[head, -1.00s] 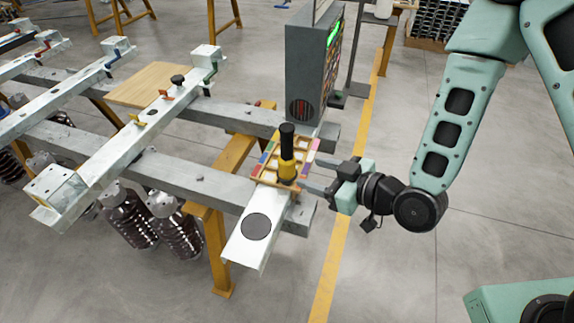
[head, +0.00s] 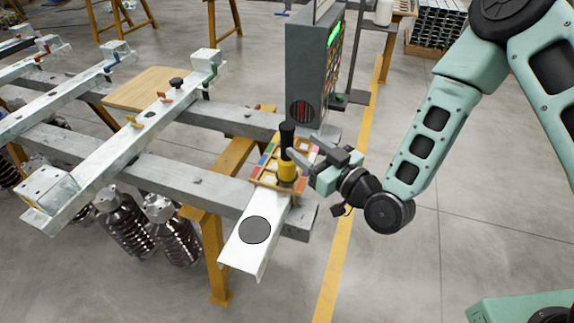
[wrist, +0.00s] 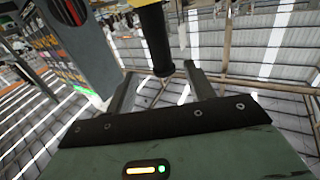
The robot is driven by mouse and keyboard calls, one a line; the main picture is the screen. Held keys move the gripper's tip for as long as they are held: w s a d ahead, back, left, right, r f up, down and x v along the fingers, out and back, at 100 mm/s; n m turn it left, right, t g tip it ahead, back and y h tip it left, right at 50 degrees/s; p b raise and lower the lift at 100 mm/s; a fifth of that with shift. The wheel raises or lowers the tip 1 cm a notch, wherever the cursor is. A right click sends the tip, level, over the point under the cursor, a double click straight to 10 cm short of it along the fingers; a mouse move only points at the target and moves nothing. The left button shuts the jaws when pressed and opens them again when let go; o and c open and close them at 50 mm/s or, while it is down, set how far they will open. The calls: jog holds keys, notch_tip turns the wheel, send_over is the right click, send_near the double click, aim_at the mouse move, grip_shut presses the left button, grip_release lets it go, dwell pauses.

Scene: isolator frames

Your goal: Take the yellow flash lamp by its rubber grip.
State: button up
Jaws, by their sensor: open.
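The flash lamp stands upright, with a yellow lower body (head: 287,171) and a black rubber grip (head: 287,134) above it. It stands at a small tray of coloured squares (head: 264,167) on a white beam. My gripper (head: 292,161) is open, close at the lamp's right side, its fingers reaching toward it. In the wrist view the black grip (wrist: 154,40) comes down from the top edge, with a bit of yellow above. Its end lies between the two fingertips (wrist: 160,72) in the picture. Whether the fingers are around it in depth I cannot tell.
A tall grey cabinet (head: 310,75) with a green display stands just behind the lamp. The white beam (head: 262,222) with a dark round disc (head: 255,230) extends in front. Grey rails (head: 170,176) and a wooden board (head: 150,87) lie left. Floor to the right is open.

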aim_at(281, 131)
jog(key=p+x, duration=0.1)
jog(key=x, duration=0.3)
jog(key=p+x, duration=0.1)
jog(key=x, duration=0.4)
jog(key=shift+f+p, duration=0.2)
jog(key=shift+p, duration=0.1)
grip_shut()
dwell(1.0)
jog(key=shift+r, duration=0.15)
